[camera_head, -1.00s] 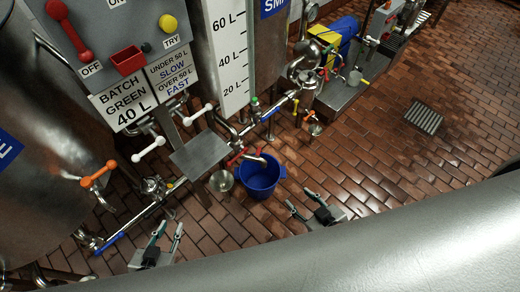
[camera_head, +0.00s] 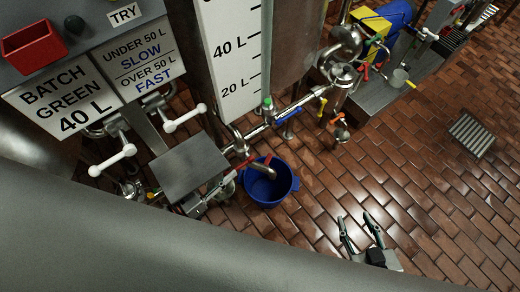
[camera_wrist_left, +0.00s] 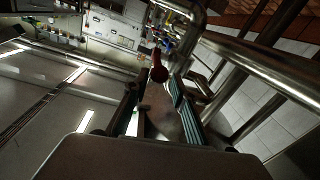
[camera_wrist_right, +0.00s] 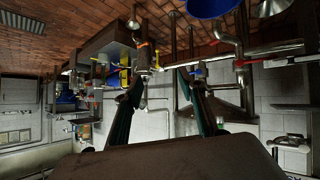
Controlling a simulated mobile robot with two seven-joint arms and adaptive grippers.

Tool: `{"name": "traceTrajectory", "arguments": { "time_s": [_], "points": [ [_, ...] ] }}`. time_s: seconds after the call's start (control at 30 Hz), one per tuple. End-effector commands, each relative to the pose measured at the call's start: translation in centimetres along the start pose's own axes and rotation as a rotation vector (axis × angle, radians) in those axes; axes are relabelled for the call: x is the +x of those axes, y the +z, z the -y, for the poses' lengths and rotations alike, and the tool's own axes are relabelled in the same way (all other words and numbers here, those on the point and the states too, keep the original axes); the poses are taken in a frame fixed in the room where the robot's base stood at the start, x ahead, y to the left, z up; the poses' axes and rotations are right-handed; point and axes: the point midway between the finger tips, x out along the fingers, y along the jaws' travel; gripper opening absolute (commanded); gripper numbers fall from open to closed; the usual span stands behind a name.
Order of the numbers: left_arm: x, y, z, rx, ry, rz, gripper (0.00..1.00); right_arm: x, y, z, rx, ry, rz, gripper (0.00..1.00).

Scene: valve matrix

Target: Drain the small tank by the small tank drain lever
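The small tank (camera_head: 300,45) is a steel cylinder beside the white litre scale (camera_head: 230,55). A red lever (camera_head: 241,166) sits on the low pipework left of the blue bucket (camera_head: 270,197); I take it for the drain lever. My left gripper (camera_head: 222,187) is just below it, partly hidden by the grey plate. In the left wrist view my left gripper (camera_wrist_left: 155,90) is open, with a red-knobbed handle (camera_wrist_left: 158,70) in line just beyond its fingertips; contact is unclear. My right gripper (camera_head: 359,222) is open and empty over the floor.
A metal spout (camera_head: 262,168) points into the bucket. The flat grey plate (camera_head: 190,167) and white-handled valves (camera_head: 185,118) stand close to my left gripper. Yellow equipment (camera_head: 376,25) is at the back. Brick floor to the right is clear around a drain grate (camera_head: 471,134).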

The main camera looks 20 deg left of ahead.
Motion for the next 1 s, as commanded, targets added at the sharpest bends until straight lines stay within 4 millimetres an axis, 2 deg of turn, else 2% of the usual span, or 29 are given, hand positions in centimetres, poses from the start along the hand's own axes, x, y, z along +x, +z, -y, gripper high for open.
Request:
{"name": "traceTrajectory", "arguments": {
  "time_s": [0.03, 0.17, 0.7, 1.0],
  "points": [
    [-0.5, 1.3, -0.3, -0.005, 0.029, 0.022, 0.26, 0.2, 0.8, 0.1, 0.006, -0.002, 0.015, 0.4],
    [-0.3, 1.8, -0.9, -0.011, 0.073, 0.03, 0.26, 0.3, 0.9, -0.1, 0.008, -0.001, 0.019, 0.4],
    [6.6, 1.9, -1.5, -0.009, 0.077, 0.029, 0.26, 0.4, 0.8, -0.1, 0.008, -0.003, 0.017, 0.4],
    [7.5, 1.8, -1.5, -0.01, 0.077, 0.029, 0.26, 0.4, 0.8, 0.0, 0.008, -0.004, 0.017, 0.4]
  ]
}}
